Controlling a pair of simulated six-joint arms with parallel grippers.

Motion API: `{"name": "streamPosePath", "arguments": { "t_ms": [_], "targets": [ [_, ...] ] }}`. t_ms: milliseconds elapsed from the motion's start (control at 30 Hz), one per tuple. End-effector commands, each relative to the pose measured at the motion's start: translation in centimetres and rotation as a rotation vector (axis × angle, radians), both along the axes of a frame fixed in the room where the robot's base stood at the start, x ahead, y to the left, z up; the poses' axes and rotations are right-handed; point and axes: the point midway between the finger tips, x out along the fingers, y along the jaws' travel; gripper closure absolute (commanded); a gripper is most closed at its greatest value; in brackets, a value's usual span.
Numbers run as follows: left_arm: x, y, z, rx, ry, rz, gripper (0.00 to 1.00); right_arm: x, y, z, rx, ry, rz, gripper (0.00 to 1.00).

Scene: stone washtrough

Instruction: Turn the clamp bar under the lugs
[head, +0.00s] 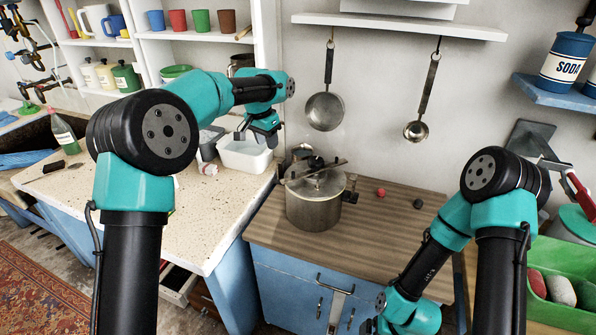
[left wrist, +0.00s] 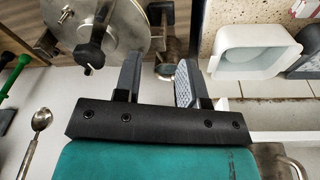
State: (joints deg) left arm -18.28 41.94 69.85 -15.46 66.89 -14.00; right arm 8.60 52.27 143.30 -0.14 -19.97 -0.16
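A metal pot (head: 313,211) stands on the wooden counter with its lid on. A dark clamp bar (head: 330,168) lies across the lid, slanting up to the right. Dark fittings stick out at the pot's rim, but I cannot tell whether the bar is under any lugs. In the left wrist view, part of the lid (left wrist: 122,22) with a black knob (left wrist: 91,52) shows at upper left. My left gripper (head: 262,137) is above the white basin, behind and left of the pot; its fingers (left wrist: 158,80) are apart and empty. My right arm hangs low at right; its gripper is not clearly visible.
A white basin (head: 245,155) stands left of the pot on the speckled worktop (head: 110,215). A ladle (head: 417,128) and pan (head: 325,112) hang behind. A red ball (head: 381,192) and dark ball (head: 418,204) lie right of the pot. The front counter is clear.

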Motion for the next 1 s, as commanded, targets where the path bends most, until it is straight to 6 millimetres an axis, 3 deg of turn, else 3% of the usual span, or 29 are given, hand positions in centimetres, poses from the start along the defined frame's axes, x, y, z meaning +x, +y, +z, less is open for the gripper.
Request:
{"name": "streamPosePath", "arguments": {
  "t_ms": [33,100,200,333,767,1000],
  "targets": [
    [-0.5,-1.9,2.0,0.022,0.017,-0.005,0.63,0.0,0.0,0.0,0.000,0.000,0.000,0.00],
    [-1.3,-3.8,4.3,0.053,0.049,0.000,0.63,0.0,0.0,0.0,0.000,0.000,0.000,0.00],
    [-2.5,-5.6,6.8,0.092,0.084,0.011,0.63,0.0,0.0,0.0,0.000,0.000,0.000,0.00],
    [-3.4,-6.7,8.4,0.120,0.107,0.020,0.63,0.0,0.0,0.0,0.000,0.000,0.000,0.00],
    [-3.5,-6.8,8.4,0.124,0.114,0.021,0.63,0.0,0.0,0.0,0.000,0.000,0.000,0.00],
    [-3.5,-6.7,6.3,0.125,0.114,0.021,0.63,0.0,0.0,0.0,0.000,0.000,0.000,0.00]
  ]
}}
